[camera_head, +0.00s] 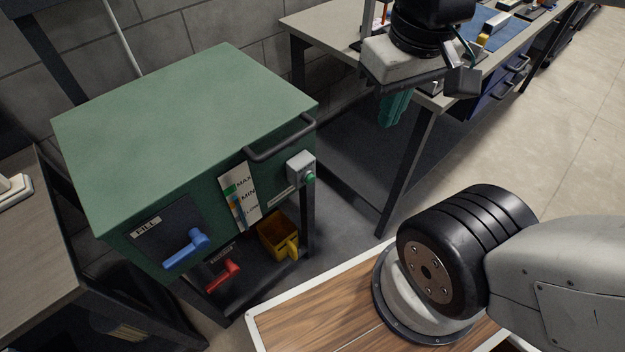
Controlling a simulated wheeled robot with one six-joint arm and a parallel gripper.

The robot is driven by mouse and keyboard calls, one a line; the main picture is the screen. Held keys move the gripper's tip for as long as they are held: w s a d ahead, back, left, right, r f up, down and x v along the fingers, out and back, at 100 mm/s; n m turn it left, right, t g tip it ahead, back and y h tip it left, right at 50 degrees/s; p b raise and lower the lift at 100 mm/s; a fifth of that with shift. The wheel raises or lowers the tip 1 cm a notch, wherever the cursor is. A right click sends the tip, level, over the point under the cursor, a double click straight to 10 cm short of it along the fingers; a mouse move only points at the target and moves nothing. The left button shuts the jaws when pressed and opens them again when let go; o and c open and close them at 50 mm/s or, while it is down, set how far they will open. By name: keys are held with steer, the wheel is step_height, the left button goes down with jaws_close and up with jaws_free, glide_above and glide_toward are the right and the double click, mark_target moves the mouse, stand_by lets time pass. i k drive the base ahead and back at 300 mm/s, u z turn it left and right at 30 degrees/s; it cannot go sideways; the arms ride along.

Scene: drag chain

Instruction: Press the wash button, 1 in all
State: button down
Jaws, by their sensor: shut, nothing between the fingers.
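A green cabinet (185,125) stands at the left. On the right end of its front is a small grey box (299,165) with a green round button (311,178) on its side, the only push button I can make out. The text on the small label strip beside it is too small to read. My gripper (462,82) is at the top, right of and well apart from the button, in front of the workbench. It is shut with nothing in it; its fingertips are hard to make out.
A black handle (282,140) juts from the cabinet front, left of the button. Below are a blue valve lever (187,248), a red lever (222,275) and a yellow container (279,237). A workbench (335,22) with tools stands behind; a teal item (393,108) hangs there.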

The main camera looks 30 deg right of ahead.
mark_target(310, 178)
steer(key=u, duration=1.75)
steer(key=k, duration=0.9)
steer(key=z, duration=1.75)
